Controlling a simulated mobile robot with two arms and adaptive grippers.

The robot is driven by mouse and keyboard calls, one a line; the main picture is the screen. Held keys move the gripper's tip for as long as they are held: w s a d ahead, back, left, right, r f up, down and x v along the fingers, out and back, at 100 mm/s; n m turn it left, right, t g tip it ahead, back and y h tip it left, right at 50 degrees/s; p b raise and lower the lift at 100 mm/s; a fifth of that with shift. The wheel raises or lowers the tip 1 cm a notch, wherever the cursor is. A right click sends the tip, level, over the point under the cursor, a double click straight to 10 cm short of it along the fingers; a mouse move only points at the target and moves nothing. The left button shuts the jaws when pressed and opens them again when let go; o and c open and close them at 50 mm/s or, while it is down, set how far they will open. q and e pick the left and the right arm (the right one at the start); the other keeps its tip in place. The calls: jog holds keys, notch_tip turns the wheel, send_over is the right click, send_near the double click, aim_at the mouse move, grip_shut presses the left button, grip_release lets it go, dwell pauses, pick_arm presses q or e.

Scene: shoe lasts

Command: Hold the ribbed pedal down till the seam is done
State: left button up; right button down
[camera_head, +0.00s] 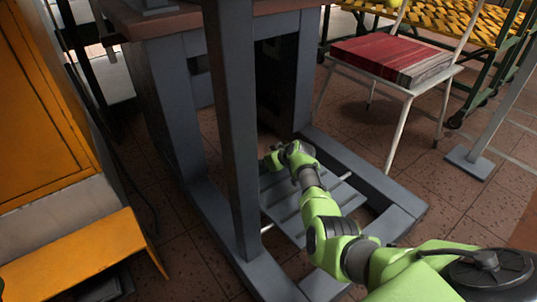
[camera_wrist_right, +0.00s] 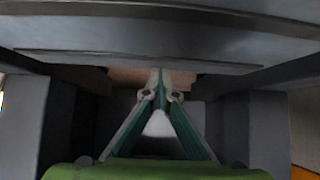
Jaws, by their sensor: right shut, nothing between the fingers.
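The ribbed pedal (camera_head: 336,201) is a grey slatted plate low inside the grey machine frame, close to the floor. My right arm reaches over it from the lower right in the head view. My right gripper (camera_head: 272,161) is at the pedal's far end, shut and empty. Whether it touches the pedal or how far the pedal is pressed cannot be told. In the right wrist view, the fingers of my right gripper (camera_wrist_right: 161,80) meet at their tips, with grey slabs across the top. The arm hides part of the pedal. No seam shows.
A grey upright post (camera_head: 232,130) stands just left of the pedal. The frame's floor beams (camera_head: 360,170) surround it. A white chair (camera_head: 405,95) with a red-topped block (camera_head: 385,55) stands at the back right. An orange cabinet (camera_head: 35,110) and bench (camera_head: 80,255) are at left.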

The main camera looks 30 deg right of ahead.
jog(key=shift+s+a+f, duration=0.2)
jog(key=shift+s+f, duration=0.25)
jog(key=shift+f, duration=0.1)
jog(key=w+r+v, duration=0.1)
jog(key=v, duration=1.1)
jog(key=shift+d, duration=0.2)
dwell(0.7)
